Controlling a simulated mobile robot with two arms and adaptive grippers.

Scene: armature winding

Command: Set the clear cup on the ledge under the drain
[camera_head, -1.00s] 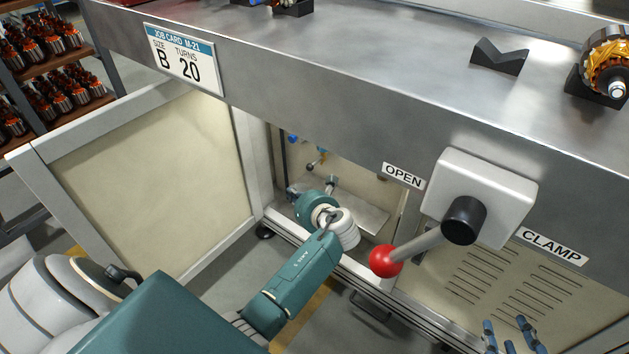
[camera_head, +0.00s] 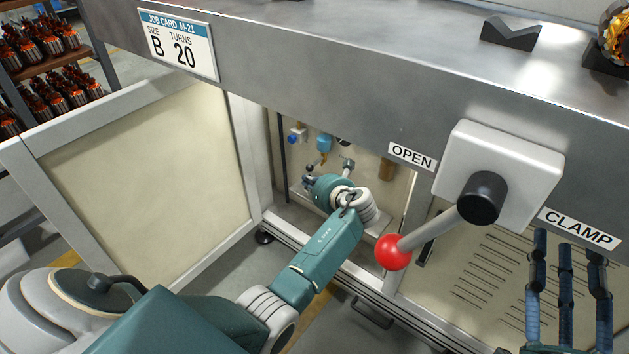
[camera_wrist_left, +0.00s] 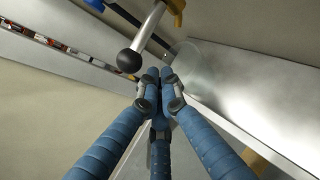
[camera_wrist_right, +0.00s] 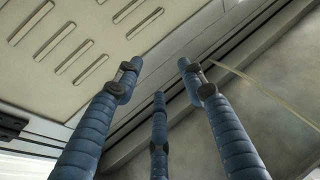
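The clear cup (camera_wrist_left: 190,68) shows only as a faint see-through shape at my left fingertips in the left wrist view; I cannot make it out in the head view. My left gripper (camera_wrist_left: 160,78) has its fingers drawn together, apparently on the cup's wall. In the head view my left arm reaches into the open cabinet and its wrist hides the fingers. The metal ledge (camera_wrist_left: 265,90) lies beyond the fingertips. A blue bowl with a brass drain (camera_head: 324,157) hangs on the cabinet's back wall. My right gripper (camera_head: 567,285) is open and empty at the right.
A lever with a black ball knob (camera_wrist_left: 129,61) is close to my left fingers. A red-knobbed clamp handle (camera_head: 393,252) hangs right of my left forearm. The cabinet door (camera_head: 145,165) stands open at left. The bench front (camera_head: 330,90) overhangs the opening.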

